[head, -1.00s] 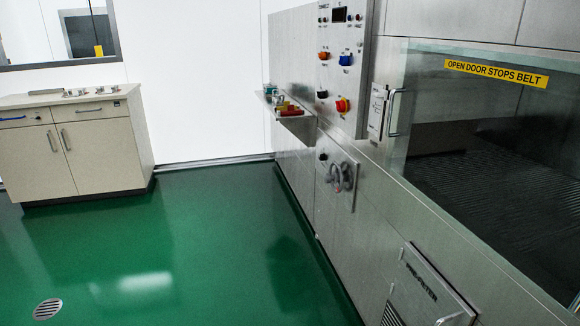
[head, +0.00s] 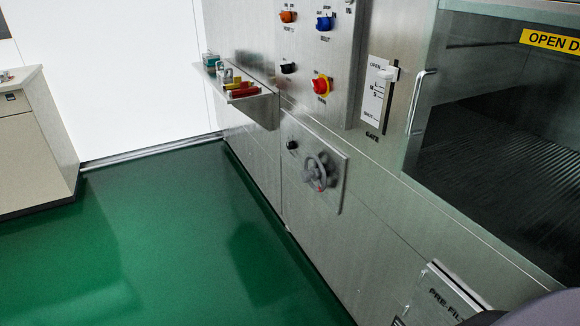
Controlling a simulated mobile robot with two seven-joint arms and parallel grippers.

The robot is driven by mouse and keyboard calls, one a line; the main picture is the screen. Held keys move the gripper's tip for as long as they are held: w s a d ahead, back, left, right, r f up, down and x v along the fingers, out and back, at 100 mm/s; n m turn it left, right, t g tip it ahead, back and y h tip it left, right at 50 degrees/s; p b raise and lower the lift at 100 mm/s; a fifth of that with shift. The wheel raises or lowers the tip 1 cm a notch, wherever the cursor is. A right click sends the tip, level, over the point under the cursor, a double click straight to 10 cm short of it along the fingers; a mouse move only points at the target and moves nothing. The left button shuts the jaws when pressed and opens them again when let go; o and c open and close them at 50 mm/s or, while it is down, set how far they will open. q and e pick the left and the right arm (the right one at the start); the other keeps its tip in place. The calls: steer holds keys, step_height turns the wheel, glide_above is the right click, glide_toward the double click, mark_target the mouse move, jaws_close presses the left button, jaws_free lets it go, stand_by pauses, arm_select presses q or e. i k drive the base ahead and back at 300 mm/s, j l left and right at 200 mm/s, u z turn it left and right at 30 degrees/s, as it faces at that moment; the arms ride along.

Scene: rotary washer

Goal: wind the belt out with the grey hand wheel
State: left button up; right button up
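The grey hand wheel (head: 320,172) is mounted on a square metal plate (head: 337,196) low on the washer's steel front, below the control panel. A small red mark shows on the lower part of the wheel. A small black knob (head: 292,145) sits at the plate's upper left. The belt (head: 500,150) shows as a dark ribbed surface behind the glass door at the right. A dark rounded shape at the bottom right corner may be part of my own body. Neither of my grippers is in view.
A door handle (head: 415,102) and a pre-filter panel (head: 450,290) also protrude. The green floor (head: 170,240) is clear; a cabinet (head: 35,145) stands left.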

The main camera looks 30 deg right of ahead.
mark_target(314, 173)
steer(key=i, duration=1.2)
steer(key=i+l+u, duration=0.1)
steer(key=i+u, duration=0.25)
steer(key=i, duration=0.85)
steer(key=i+u, duration=0.15)
steer(key=i, duration=0.45)
steer(key=i+l+u, duration=0.15)
steer(key=i, duration=0.4)
steer(key=i+u, duration=0.2)
steer(key=u, duration=6.25)
